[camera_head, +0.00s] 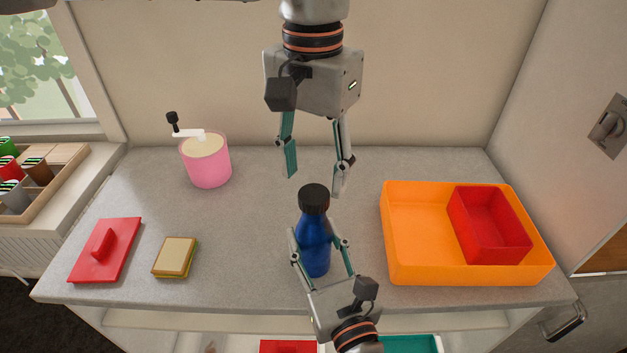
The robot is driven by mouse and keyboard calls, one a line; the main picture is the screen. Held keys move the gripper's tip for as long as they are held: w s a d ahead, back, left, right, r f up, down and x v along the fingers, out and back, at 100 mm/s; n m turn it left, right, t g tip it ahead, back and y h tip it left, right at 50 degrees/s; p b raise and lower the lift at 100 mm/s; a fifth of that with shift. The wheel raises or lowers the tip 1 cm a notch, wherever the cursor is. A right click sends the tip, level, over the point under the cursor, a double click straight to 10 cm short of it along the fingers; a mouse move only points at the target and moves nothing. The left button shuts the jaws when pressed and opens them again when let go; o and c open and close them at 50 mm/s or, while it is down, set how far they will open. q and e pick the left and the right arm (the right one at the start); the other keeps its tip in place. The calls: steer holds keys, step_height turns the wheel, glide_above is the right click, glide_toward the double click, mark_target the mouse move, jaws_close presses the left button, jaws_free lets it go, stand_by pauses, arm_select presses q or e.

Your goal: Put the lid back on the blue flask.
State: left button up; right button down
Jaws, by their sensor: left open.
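The blue flask (314,252) stands upright near the middle of the grey counter. Its black lid (313,198) sits on top of the neck; whether it is screwed tight cannot be seen. My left gripper (314,180) hangs from above, pointing down, with its fingers spread apart and empty just above the lid. My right gripper (317,240) comes from the front edge, and its fingers lie on both sides of the flask body, closed on it. The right gripper's hand covers part of the flask's base.
An orange tray (425,270) with a red box (490,225) in it stands right. A pink pot (207,162) with a crank stands back left. A red lidlike plate (115,262) and a sponge (175,256) lie front left. The counter around the flask is clear.

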arm_select(q)
steer(key=shift+r, duration=0.35)
steer(key=shift+c, duration=0.3)
